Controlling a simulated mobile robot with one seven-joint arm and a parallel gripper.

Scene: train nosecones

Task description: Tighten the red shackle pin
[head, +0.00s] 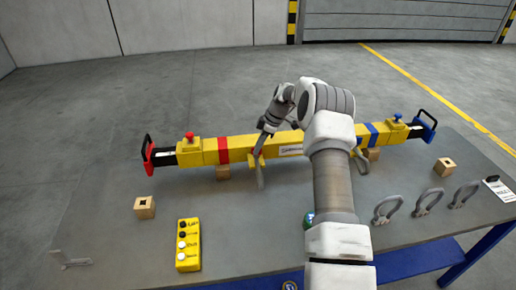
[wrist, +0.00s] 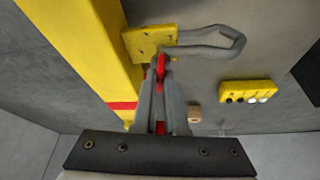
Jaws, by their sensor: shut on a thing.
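The yellow spreader beam (head: 240,150) lies across the table, with a red band on its left part and a blue band on its right. A grey shackle (head: 260,176) hangs at a yellow lug on the beam's near side; the shackle (wrist: 228,48) and lug (wrist: 150,43) show large in the wrist view. The red shackle pin (wrist: 161,66) shows at the lug, between my fingertips. My gripper (head: 264,134) is above the lug and shut on the pin; its fingers (wrist: 161,82) also show in the wrist view. The pin's thread is hidden.
A yellow button box (head: 188,258) and a wooden block (head: 144,208) stand at the near left. Several loose grey shackles (head: 428,202), another block (head: 444,167) and a tag (head: 499,188) lie at the right. My arm hides part of the beam and a green item (head: 308,220).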

